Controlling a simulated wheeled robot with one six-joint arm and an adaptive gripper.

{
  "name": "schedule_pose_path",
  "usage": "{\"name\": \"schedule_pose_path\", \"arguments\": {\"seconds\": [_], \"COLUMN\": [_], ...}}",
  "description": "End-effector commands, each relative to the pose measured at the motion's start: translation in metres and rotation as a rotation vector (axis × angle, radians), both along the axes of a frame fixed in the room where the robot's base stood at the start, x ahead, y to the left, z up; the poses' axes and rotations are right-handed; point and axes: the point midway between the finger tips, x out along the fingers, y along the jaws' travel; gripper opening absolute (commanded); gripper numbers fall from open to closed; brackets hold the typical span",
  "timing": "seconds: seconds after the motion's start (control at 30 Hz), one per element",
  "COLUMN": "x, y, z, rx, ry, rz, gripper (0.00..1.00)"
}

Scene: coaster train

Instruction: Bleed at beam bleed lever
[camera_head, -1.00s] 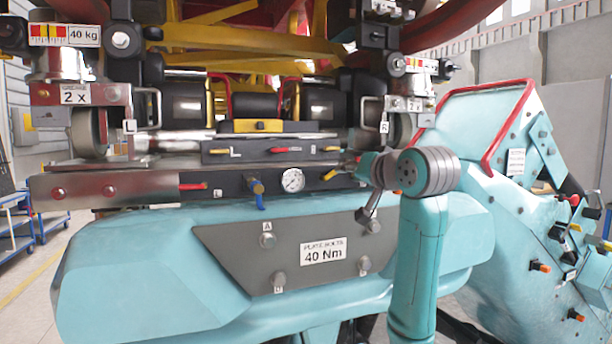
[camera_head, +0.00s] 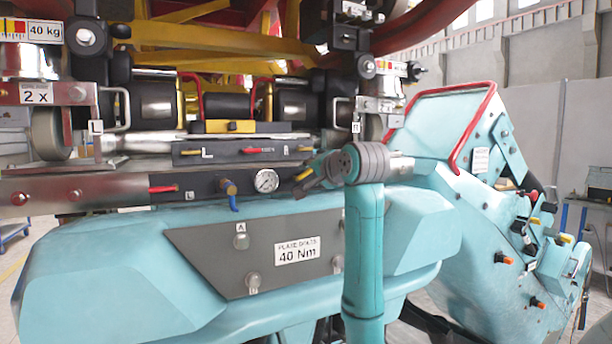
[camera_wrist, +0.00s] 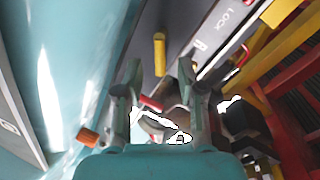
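The dark beam (camera_head: 205,190) runs across the machine and carries a red lever (camera_head: 162,189), a blue-handled valve (camera_head: 232,199), a round gauge and a yellow lever (camera_head: 303,174) at its right end. I cannot read which one is labelled bleed. My gripper (camera_head: 312,180) is beside the yellow lever, partly hidden by my wrist. In the wrist view my gripper (camera_wrist: 160,70) has its fingers spread apart and empty. The yellow lever (camera_wrist: 160,54) stands between and just beyond the fingertips, apparently untouched. A red handle (camera_wrist: 150,102) shows between the fingers.
The gauge (camera_head: 266,181) sits left of the yellow lever. A grey plate marked 40 Nm (camera_head: 260,277) lies below on the teal housing. A bar with red handles (camera_head: 240,152) is above. An orange knob (camera_wrist: 88,138) shows beside my gripper in the wrist view.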

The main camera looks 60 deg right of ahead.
Motion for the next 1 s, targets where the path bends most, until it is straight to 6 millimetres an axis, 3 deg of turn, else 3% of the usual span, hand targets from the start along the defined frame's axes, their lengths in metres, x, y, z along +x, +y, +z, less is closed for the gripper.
{"name": "schedule_pose_path", "arguments": {"seconds": [0.2, 0.6, 0.63, 0.77, 0.8, 1.0], "x": [0.022, 0.028, 0.028, 0.028, 0.028, 0.027], "y": [-0.014, -0.018, -0.018, -0.018, -0.018, -0.018], "z": [-0.006, -0.007, -0.007, -0.007, -0.007, -0.007], "rx": [0.001, -0.001, -0.001, -0.001, -0.001, 0.001], "ry": [0.001, 0.0, 0.0, 0.0, 0.0, 0.0], "rz": [0.002, 0.001, 0.001, 0.001, 0.001, 0.001], "gripper": [0.39, 0.39, 0.36, 0.04, 0.0, 0.0]}}
